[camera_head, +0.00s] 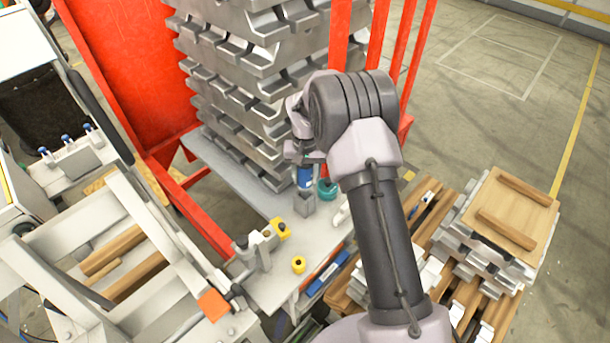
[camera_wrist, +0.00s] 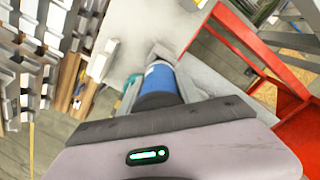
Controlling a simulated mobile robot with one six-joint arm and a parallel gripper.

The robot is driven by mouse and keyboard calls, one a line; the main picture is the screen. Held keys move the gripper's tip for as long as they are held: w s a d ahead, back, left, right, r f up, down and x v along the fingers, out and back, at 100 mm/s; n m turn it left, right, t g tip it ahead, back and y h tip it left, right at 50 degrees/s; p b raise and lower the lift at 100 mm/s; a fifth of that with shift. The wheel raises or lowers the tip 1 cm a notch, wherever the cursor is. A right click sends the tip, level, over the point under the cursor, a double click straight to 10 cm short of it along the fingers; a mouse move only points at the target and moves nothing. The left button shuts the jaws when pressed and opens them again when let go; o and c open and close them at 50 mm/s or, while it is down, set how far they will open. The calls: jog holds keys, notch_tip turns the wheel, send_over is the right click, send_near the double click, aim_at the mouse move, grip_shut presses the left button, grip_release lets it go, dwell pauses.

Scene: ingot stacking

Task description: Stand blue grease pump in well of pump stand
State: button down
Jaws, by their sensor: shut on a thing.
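The blue grease pump (camera_head: 305,177) hangs upright below my gripper (camera_head: 306,159), which is shut on its upper part. The pump stand (camera_head: 304,204), a small grey block, is on the grey bench directly below the pump. The pump's lower end meets or overlaps the stand's top in the picture; I cannot tell whether it is inside the well. In the wrist view the blue pump (camera_wrist: 160,80) points away from my gripper, with the grey stand (camera_wrist: 161,53) at its far end. The well opening is hidden.
A teal round container (camera_head: 327,189) stands close right of the pump. The stack of grey ingots (camera_head: 245,90) rises behind it. Yellow-topped items (camera_head: 280,229) and a yellow piece (camera_head: 299,265) sit on the bench (camera_head: 325,228) nearer me. A red frame (camera_head: 195,215) is at left.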

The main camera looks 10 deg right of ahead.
aim_at(305, 187)
jog(key=shift+f+b, duration=1.8)
jog(key=shift+f, duration=0.75)
dwell(1.7)
dwell(0.8)
jog(key=c, duration=1)
grip_release()
jog(key=shift+c, duration=0.2)
jog(key=shift+r, duration=0.15)
jog(key=shift+r+p, duration=0.7)
jog(key=shift+r, duration=0.25)
jog(key=o, duration=0.6)
jog(key=shift+f, duration=0.1)
jog(key=shift+c, duration=0.2)
